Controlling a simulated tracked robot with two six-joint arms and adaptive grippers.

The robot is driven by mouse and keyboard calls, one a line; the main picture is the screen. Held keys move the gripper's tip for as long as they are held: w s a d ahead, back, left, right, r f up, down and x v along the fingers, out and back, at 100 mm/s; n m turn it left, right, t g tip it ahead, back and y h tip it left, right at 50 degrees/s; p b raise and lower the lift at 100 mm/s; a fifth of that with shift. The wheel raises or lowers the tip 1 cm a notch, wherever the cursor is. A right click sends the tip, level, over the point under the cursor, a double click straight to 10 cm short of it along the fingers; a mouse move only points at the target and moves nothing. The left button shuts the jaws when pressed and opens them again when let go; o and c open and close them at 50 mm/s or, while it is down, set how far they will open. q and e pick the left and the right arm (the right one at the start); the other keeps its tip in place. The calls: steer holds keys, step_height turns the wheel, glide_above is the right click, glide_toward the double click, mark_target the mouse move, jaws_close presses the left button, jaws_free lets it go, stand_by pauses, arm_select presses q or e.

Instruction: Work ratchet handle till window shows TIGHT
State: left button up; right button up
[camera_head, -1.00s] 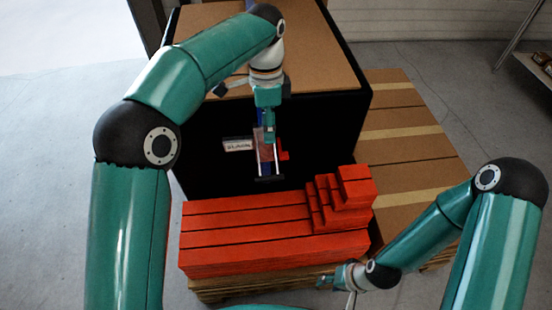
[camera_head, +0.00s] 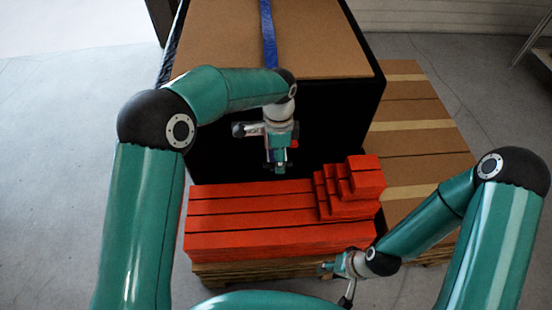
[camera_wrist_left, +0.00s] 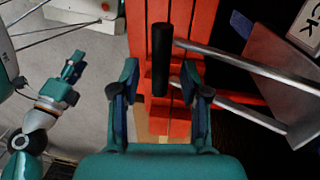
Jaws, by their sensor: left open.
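My left gripper (camera_head: 280,163) is low in front of the black load, its arm hiding most of the ratchet in the head view. In the left wrist view the open left gripper (camera_wrist_left: 160,68) has the ratchet handle's black grip bar (camera_wrist_left: 161,60) between its fingers, with gaps at both sides. Two metal handle arms (camera_wrist_left: 232,58) run right from the bar. The window plate (camera_wrist_left: 304,30) at top right shows only the letters "CK"; the rest is cut off. The blue strap (camera_head: 268,30) runs over the load's top. My right gripper (camera_head: 328,268) is at the lower front, too small to read.
Red stacked boards (camera_head: 250,215) with smaller red blocks (camera_head: 367,180) lie on a wooden pallet just below the left gripper. The black load (camera_head: 350,120) has a brown board on top. Brown cardboard (camera_head: 415,135) lies to the right. Grey floor is free at left.

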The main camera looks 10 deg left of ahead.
arm_select(q)
steer(key=shift+f, duration=0.4)
steer(key=shift+c, duration=0.3)
jaws_close()
